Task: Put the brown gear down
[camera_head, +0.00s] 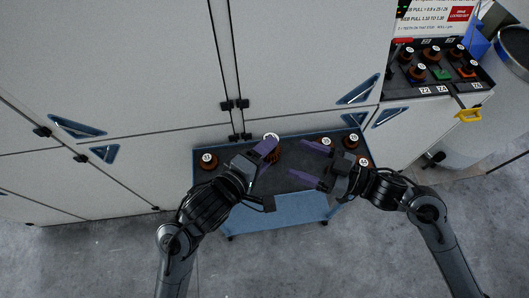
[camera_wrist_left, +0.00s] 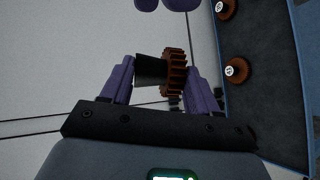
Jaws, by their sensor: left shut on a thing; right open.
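The brown gear (camera_head: 276,155), toothed with a black hub, is held in my left gripper (camera_head: 268,151) above the dark top of the blue trolley (camera_head: 275,181). In the left wrist view the gear (camera_wrist_left: 175,72) lies on its side between the two purple fingers of the left gripper (camera_wrist_left: 160,75), which are shut on it. Its contact with the trolley cannot be told. My right gripper (camera_head: 304,161) is open and empty above the trolley's right part. Purple fingertips (camera_wrist_left: 157,4) also show at the top of the left wrist view.
A brown gear (camera_head: 207,161) stands at the trolley's left end. Several more (camera_head: 350,141) stand at its right end, partly behind my right gripper. The trolley's middle has bare room. Grey cabinets (camera_head: 120,80) rise behind it. A gear rack (camera_head: 435,75) is at the upper right.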

